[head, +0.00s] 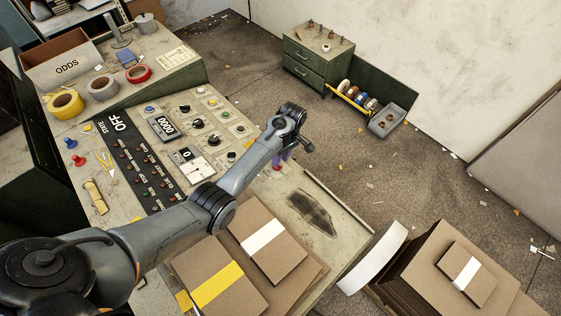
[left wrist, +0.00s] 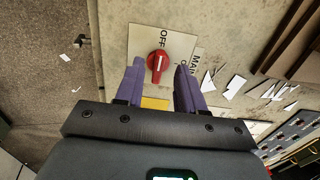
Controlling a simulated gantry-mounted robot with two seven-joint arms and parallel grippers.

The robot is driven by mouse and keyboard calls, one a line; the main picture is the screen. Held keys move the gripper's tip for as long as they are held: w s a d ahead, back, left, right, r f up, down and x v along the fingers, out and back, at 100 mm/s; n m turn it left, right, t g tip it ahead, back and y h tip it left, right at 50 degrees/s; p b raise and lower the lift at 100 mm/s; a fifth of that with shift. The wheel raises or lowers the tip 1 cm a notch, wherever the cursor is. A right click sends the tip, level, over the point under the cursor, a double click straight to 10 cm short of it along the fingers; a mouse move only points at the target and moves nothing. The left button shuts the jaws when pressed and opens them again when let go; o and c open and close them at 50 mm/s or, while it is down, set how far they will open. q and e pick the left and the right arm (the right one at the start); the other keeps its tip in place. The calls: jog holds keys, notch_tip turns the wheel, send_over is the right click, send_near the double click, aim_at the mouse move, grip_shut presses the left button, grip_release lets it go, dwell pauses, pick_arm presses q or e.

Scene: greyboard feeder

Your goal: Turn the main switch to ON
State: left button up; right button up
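The main switch is a red rotary knob (left wrist: 158,62) on a pale plate (left wrist: 143,38) in the left wrist view. "OFF" is printed at the plate's top and "MAIN" at its right; another label is partly hidden by a finger. The knob's white line lies nearly upright in the picture, in line with the "OFF" side. In the head view the left gripper (head: 282,157) is at the console's far edge. My right gripper is not in view.
The console's black panel (head: 135,165) reads "STATE OFF". Cardboard stacks (head: 268,240) lie on the near side of the console, close to my left arm. A green drawer cabinet (head: 310,70) stands on the floor beyond. White scraps (left wrist: 232,86) lie right of the switch.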

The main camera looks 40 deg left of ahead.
pick_arm(q)
jog(key=shift+x, duration=1.15)
grip_shut()
